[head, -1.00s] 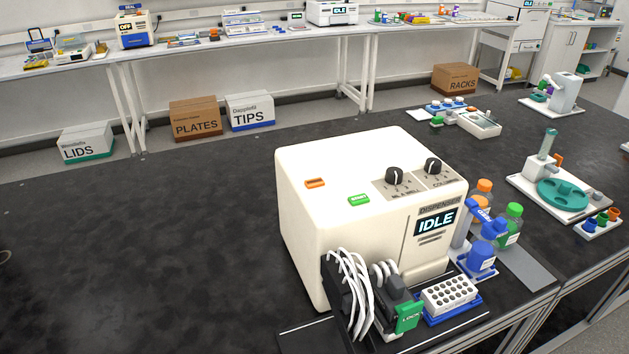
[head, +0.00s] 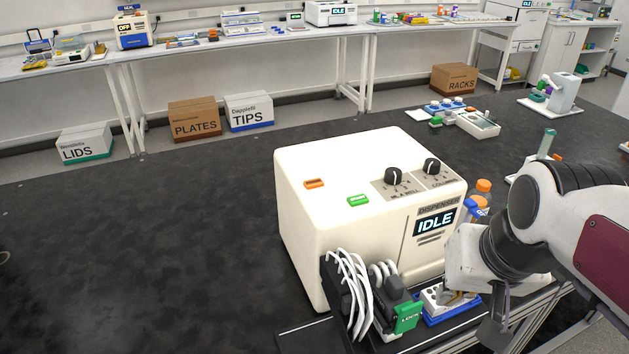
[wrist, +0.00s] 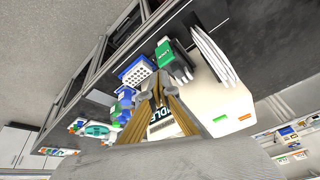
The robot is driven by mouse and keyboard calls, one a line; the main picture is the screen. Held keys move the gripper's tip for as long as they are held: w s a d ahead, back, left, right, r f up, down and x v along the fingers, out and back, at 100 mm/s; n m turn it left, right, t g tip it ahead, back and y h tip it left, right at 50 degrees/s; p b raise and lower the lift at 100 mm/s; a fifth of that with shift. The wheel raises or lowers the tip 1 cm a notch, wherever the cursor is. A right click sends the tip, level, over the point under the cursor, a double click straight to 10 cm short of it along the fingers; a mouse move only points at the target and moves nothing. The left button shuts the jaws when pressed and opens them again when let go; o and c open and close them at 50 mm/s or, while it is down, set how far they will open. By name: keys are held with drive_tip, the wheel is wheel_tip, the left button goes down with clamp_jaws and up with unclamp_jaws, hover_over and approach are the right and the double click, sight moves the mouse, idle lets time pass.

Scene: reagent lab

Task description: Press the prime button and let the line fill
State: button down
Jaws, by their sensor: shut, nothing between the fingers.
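The cream dispenser (head: 330,240) stands on the black bench with its display (head: 435,222) reading IDLE. Its top carries an orange button (head: 314,184) and a green button (head: 358,200); their labels are too small to read for certain. Both also show in the wrist view, the green one (wrist: 219,118) beside the orange one (wrist: 245,117). My gripper (head: 456,298) is low in front of the dispenser's right front, over the tube rack, away from both buttons. In the wrist view its fingers (wrist: 158,88) are closed together and empty, in front of part of the display.
Two black knobs (head: 394,176) rise from the dispenser's top. White tubing (head: 350,290) and a green latch (head: 408,317) are at its front. A blue-based rack (head: 437,318) sits under my gripper. Bottles (head: 483,187) stand at the right. The bench left of the dispenser is clear.

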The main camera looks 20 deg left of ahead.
drive_tip(key=w+a+r+y, duration=0.1)
drive_tip(key=w+a, duration=0.3)
drive_tip(key=a, duration=0.3)
drive_tip(key=w+a+r+y, duration=0.1)
drive_tip(key=w+a, duration=0.3)
drive_tip(key=a, duration=0.4)
drive_tip(key=w+a+r+y, duration=0.1)
drive_tip(key=w+a+r, duration=0.1)
drive_tip(key=w+a, duration=0.3)
drive_tip(key=shift+w+a+r+t, duration=0.1)
drive_tip(key=shift+a+r+t, duration=0.05)
drive_tip(key=shift+a, duration=0.55)
drive_tip(key=shift+a+r+t, duration=0.15)
drive_tip(key=shift+a, duration=0.5)
wheel_tip(320, 180, up, 3)
drive_tip(key=y, duration=0.1)
hover_over(316, 183)
drive_tip(key=s+d, duration=0.2)
drive_tip(key=shift+w+a+m+t, duration=0.1)
drive_tip(key=shift+m+t, duration=0.2)
drive_tip(key=shift+m+t+y, duration=0.4)
drive_tip(key=shift+m+y, duration=0.2)
drive_tip(key=shift+m, duration=0.1)
drive_tip(key=r, duration=0.1)
drive_tip(key=w+a+r, duration=0.1)
drive_tip(key=r, duration=0.3)
drive_tip(key=shift+w+a, duration=0.35)
drive_tip(key=shift+a, duration=0.05)
drive_tip(key=shift+f, duration=0.3)
drive_tip(key=shift+f, duration=4.2)
